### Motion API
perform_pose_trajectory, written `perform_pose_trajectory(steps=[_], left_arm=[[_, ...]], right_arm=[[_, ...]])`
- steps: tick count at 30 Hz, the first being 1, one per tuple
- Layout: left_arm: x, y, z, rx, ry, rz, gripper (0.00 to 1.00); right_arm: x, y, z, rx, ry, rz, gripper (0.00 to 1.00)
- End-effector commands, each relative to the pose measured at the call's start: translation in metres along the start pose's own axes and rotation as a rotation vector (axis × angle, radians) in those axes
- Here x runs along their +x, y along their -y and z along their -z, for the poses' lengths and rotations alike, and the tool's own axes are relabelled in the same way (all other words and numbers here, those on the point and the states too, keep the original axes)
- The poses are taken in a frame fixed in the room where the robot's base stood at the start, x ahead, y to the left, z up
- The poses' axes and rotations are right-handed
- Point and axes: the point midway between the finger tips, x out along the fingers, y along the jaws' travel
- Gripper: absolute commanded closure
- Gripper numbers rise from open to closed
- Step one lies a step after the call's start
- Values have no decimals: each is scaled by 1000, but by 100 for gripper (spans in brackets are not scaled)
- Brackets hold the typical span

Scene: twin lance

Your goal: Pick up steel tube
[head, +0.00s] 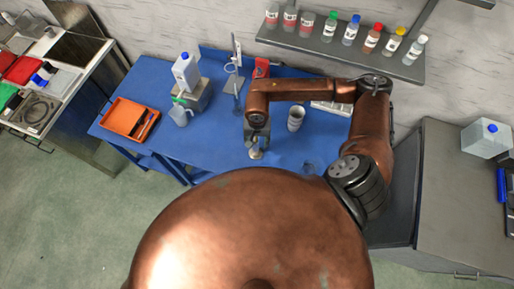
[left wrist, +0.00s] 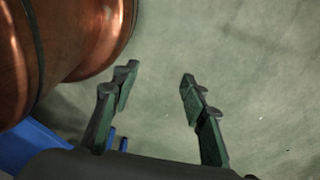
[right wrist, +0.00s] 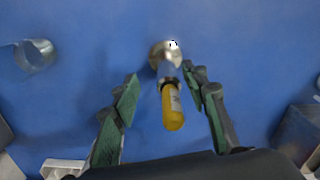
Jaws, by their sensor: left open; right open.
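My right gripper (right wrist: 160,100) is open above the blue table. Between and ahead of its fingers is an item with a yellow handle-like part (right wrist: 172,108) and a shiny round steel end (right wrist: 165,54); no finger visibly grips it. In the head view the steel part (head: 256,153) shows just below my right gripper (head: 257,134). I cannot tell for sure whether this is the steel tube. A grey metal cup-like cylinder (head: 295,119) stands to the right of that gripper. My left gripper (left wrist: 157,100) is open and empty over the green floor; it is not seen in the head view.
A clear beaker (right wrist: 36,55) stands beside the item. The blue table (head: 215,150) also holds an orange tray (head: 117,113), a white jug (head: 185,72) and a stand (head: 238,75). A bottle shelf (head: 300,42) hangs behind. A grey cabinet (head: 450,190) is at right.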

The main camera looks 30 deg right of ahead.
Motion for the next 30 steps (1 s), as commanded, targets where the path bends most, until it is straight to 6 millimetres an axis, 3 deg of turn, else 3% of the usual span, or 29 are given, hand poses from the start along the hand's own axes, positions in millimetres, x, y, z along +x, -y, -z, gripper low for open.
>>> perform_pose_trajectory(steps=[3, 5, 13, 21, 30], left_arm=[[-7, -1, -12, -3, 13, -1, 60], [-7, -1, -10, -3, 11, -1, 60], [-6, 3, 40, 9, -48, 3, 60], [-6, 1, 12, 2, -14, 1, 60], [-6, 1, 8, 1, -9, 0, 60]], right_arm=[[15, 2, 2, 2, 4, -1, 59], [20, 2, 3, 3, 3, -1, 59], [23, 1, 2, 3, 2, 0, 59], [23, 1, 2, 4, 2, 0, 78], [23, 1, 2, 4, 2, 0, 98]])
